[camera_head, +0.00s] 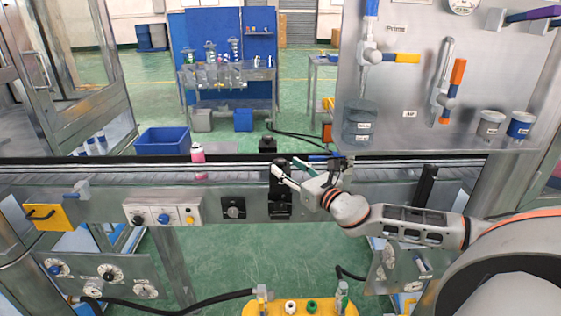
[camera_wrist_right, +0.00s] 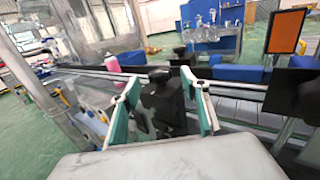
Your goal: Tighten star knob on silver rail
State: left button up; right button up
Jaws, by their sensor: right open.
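The silver rail (camera_head: 120,168) runs across the head view. A black clamp block with a dark star knob on top (camera_wrist_right: 160,73) sits at the rail's near side; the block (camera_head: 280,205) also shows in the head view. My right gripper (camera_head: 287,170) reaches in from the right at this block. In the right wrist view its two green-padded fingers (camera_wrist_right: 162,98) are open, one on each side of the block and below the knob. Whether the pads touch it I cannot tell. My left gripper is not in view.
A second black knob (camera_head: 267,145) stands across the rail. A pink bottle (camera_head: 198,153) stands on the line to the left. A blue bin (camera_head: 162,140) is behind it. A button box (camera_head: 163,214) is on the front face. A metal panel (camera_head: 440,100) with valves rises at right.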

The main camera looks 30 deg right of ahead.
aim_at(284, 165)
jog(key=shift+w+a+p, duration=0.15)
jog(key=shift+w+p, duration=0.15)
jog(key=shift+w, duration=1.95)
jog(key=c, duration=1.1)
